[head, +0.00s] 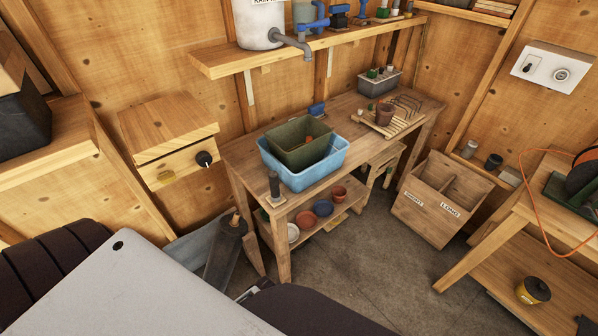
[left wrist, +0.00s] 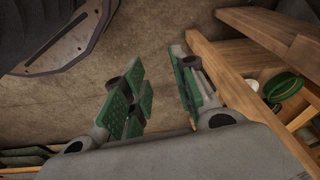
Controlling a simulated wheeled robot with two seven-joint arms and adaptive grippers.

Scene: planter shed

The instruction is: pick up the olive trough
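The olive trough (head: 300,157) is a dark green box that sits inside a light blue tub (head: 318,176) on the wooden bench. A small orange-brown thing (head: 309,139) shows inside it. My left gripper (left wrist: 160,92) shows in the left wrist view, with its green-padded fingers apart and nothing between them. It is over bare floor, away from the trough, which does not show in that view. My right gripper is not in view.
A shelf with a white water container (head: 258,25) and grey tap overhangs the bench's back. A dark bottle-like object (head: 274,185) stands left of the tub.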

